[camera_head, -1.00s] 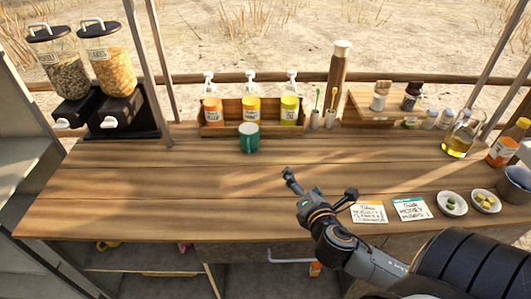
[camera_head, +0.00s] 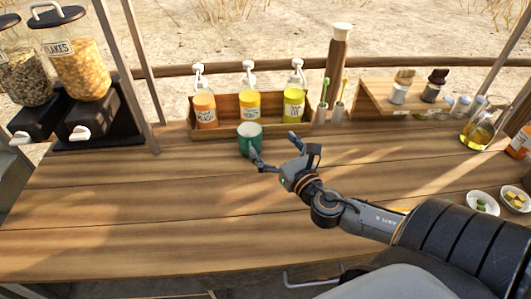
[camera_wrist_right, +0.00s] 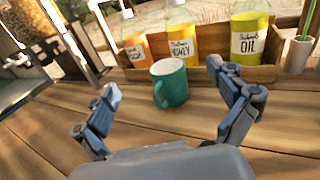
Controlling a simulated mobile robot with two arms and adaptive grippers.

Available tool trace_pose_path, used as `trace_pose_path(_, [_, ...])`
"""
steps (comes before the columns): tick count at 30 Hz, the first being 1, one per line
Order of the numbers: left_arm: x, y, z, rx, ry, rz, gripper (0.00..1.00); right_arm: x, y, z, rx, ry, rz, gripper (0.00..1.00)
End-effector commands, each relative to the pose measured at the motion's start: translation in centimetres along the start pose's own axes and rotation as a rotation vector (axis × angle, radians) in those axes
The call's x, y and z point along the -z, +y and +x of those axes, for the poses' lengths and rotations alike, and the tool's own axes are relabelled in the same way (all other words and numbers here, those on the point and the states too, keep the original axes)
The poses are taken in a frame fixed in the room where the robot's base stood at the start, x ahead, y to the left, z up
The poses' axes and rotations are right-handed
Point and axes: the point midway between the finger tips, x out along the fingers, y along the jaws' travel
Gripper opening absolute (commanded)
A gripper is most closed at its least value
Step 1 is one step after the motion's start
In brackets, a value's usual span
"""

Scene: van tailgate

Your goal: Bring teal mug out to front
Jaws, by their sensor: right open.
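The teal mug (camera_head: 249,138) stands upright on the wooden counter (camera_head: 180,215), just in front of the bottle box. In the right wrist view the mug (camera_wrist_right: 171,84) sits ahead of and between the fingers, with its handle toward the left front. My right gripper (camera_head: 273,150) is open and empty, close to the mug on its near right side. In the head view one fingertip overlaps the mug's lower edge; I cannot tell whether it touches. In the right wrist view the fingers (camera_wrist_right: 172,101) are spread wide. My left gripper is not in view.
A wooden box (camera_head: 220,129) with several pump bottles stands right behind the mug. Cereal dispensers (camera_head: 83,70) stand at left. A wooden riser (camera_head: 375,98) with jars, an oil flask (camera_head: 480,130) and small bowls are at right. The front left counter is clear.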

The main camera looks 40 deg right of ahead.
Motion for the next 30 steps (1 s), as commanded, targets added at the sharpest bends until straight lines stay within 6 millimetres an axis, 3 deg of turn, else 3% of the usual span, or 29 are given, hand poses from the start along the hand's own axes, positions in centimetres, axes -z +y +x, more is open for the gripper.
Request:
trace_pose_path(1, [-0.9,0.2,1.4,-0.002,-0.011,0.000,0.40,1.5,0.1,0.0,0.000,0.001,0.001,0.96])
trace_pose_path(6, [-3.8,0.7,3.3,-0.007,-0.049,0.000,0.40,3.5,0.1,0.0,0.000,0.001,0.002,0.96])
trace_pose_path(10, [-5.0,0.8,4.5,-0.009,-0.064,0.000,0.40,4.8,0.1,0.0,0.001,0.000,0.002,0.96])
trace_pose_path(13, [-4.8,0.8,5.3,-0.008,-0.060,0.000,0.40,5.6,0.1,0.0,0.001,0.000,0.002,0.96])
trace_pose_path(20, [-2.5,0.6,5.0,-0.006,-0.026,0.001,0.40,5.3,0.1,1.8,0.002,-0.002,0.003,0.96])
trace_pose_path(30, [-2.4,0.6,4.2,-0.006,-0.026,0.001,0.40,5.3,0.1,7.7,0.003,-0.003,0.002,0.96])
